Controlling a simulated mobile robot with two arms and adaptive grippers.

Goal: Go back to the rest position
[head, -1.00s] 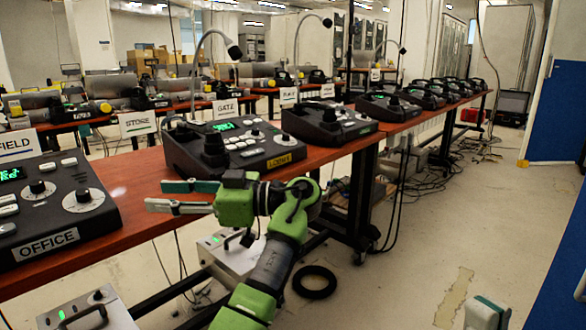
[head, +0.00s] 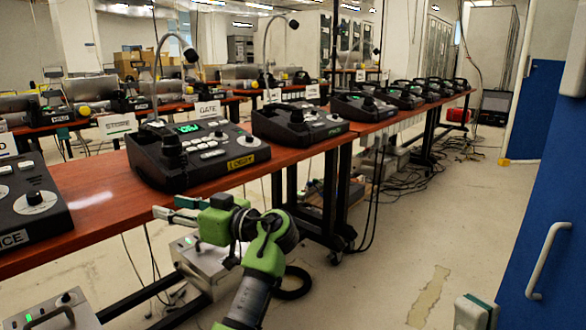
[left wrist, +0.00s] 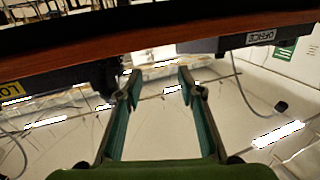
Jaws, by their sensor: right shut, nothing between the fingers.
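My left gripper (head: 168,208) reaches in from the bottom, with its green arm bent below and in front of the near table's edge. In the left wrist view, its two teal-padded fingers (left wrist: 160,75) are spread apart with nothing between them. It is beside the table, below the yellow-labelled paging phone (head: 195,150), and appears clear of it. Only the pale, teal-padded tip of my right gripper (head: 475,312) shows at the bottom edge. It is shut and empty over the floor; the rest is out of frame.
The long brown table (head: 92,200) carries several black paging phones. Grey boxes (head: 190,262) and cables lie beneath it. A blue door (head: 545,235) with a white handle stands close on the right. Pale floor (head: 400,255) lies open between table and door.

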